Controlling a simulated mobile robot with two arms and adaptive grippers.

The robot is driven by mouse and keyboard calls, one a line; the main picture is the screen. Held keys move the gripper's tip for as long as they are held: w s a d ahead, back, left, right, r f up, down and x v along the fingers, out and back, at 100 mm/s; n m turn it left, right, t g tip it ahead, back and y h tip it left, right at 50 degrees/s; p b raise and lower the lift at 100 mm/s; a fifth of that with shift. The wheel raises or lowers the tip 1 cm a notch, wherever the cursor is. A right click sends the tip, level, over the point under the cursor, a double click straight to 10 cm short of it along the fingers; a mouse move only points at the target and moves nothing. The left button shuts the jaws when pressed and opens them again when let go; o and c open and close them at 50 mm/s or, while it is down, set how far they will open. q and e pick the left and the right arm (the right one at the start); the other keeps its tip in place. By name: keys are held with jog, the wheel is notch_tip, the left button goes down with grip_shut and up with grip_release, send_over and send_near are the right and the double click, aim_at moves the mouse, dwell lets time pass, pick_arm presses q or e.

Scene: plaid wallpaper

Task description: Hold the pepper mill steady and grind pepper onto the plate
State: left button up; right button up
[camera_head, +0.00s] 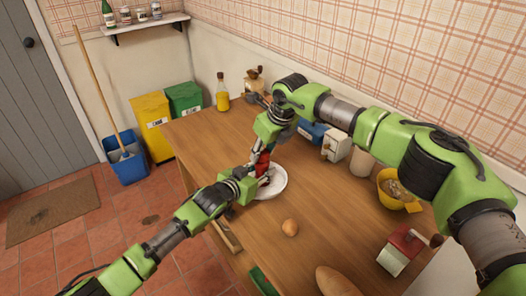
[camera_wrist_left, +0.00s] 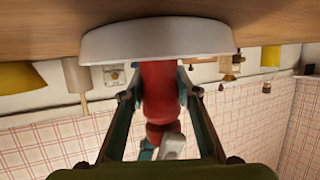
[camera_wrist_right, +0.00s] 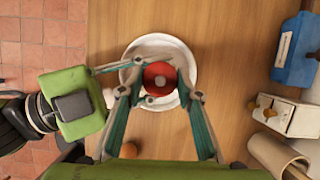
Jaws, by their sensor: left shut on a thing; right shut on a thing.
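The red pepper mill (camera_head: 262,163) stands upright above the white plate (camera_head: 278,187) near the table's left edge. In the left wrist view, which looks upside down, the mill (camera_wrist_left: 160,95) sits between the fingers of my left gripper (camera_wrist_left: 160,98), with the plate (camera_wrist_left: 150,42) at its lower end. My left gripper is shut on the mill's body from the side. My right gripper (camera_wrist_right: 160,92) is shut on the mill's round top (camera_wrist_right: 160,76) from above. Whether the mill touches the plate is hidden. No ground pepper can be made out on the plate (camera_wrist_right: 140,50).
A round brown item (camera_head: 290,227) lies near the plate, with a loaf (camera_head: 340,282) and a red-and-white box (camera_head: 400,250) at the front. A yellow bowl (camera_head: 397,192), a pale cylinder (camera_head: 362,162) and an oil bottle (camera_head: 222,92) stand along the wall side.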

jog(key=o, duration=1.1)
jog(key=shift+r, duration=0.1)
jog(key=v, duration=1.1)
jog(key=shift+r, duration=0.4)
jog(key=shift+s+d, duration=0.1)
jog(key=shift+d, duration=0.05)
